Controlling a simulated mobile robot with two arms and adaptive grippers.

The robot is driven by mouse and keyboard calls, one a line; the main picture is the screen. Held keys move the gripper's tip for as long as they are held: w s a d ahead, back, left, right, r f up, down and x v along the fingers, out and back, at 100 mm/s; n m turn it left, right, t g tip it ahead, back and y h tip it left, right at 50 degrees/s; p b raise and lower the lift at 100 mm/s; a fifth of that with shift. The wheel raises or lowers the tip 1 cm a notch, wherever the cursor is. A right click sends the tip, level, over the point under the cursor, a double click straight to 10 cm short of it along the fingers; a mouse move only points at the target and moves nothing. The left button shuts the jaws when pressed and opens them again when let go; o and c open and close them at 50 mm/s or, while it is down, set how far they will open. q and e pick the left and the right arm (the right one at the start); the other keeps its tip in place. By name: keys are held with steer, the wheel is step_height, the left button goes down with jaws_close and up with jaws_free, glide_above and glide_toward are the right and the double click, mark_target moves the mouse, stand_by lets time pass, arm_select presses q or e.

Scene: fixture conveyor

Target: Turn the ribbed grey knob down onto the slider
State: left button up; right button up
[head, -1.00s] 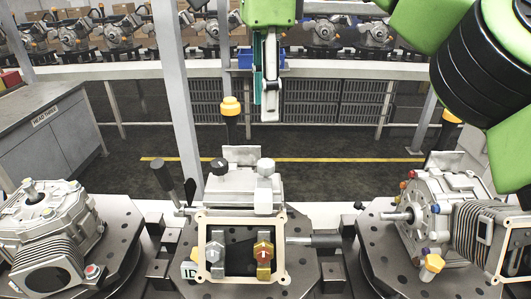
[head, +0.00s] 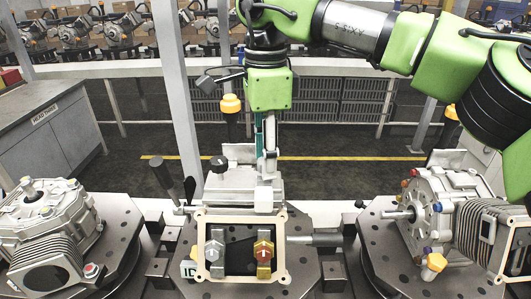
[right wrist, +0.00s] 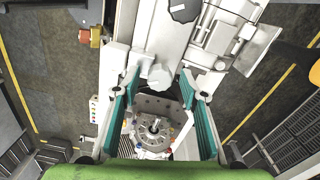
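The grey knob (right wrist: 160,76) shows in the right wrist view between the tips of my right gripper (right wrist: 159,72). The gripper is open, with its teal-padded fingers apart on both sides of the knob and a gap to each. In the head view, my right gripper (head: 267,158) points down over the right side of the central fixture (head: 230,183), and its fingers largely cover the knob. Which part is the slider I cannot tell for sure; a pale block (head: 263,200) sits below the knob. My left gripper is not in view.
A black knob (head: 219,164) stands left of the grey one. A cream frame (head: 240,212) with silver and gold pieces is in front. Grey housings stand on the left (head: 45,220) and right (head: 425,210) plates. A dark lever (head: 163,175) rises at left.

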steer(key=c, duration=1.1)
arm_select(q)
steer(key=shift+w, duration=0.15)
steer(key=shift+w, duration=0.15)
arm_select(e)
steer(key=shift+m, duration=0.4)
steer(key=m, duration=0.2)
steer(key=shift+m, duration=0.4)
steer(key=m+b, duration=0.1)
steer(key=m, duration=0.4)
steer(key=shift+w+m, duration=0.1)
steer(key=shift+m, duration=0.2)
steer(key=m+b, duration=0.1)
steer(key=m, duration=0.2)
steer(key=shift+m, duration=0.3)
steer(key=m+b, duration=0.1)
steer(key=m, duration=0.2)
steer(key=shift+w+r+m, duration=0.1)
steer(key=shift+m, duration=0.2)
arm_select(q)
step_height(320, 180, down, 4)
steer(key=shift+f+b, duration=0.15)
steer(key=shift+b, duration=0.5)
arm_select(e)
steer(key=m, duration=0.5)
steer(key=shift+d+r+m, duration=0.1)
steer(key=shift+r+m, duration=0.05)
steer(key=shift+m, duration=0.55)
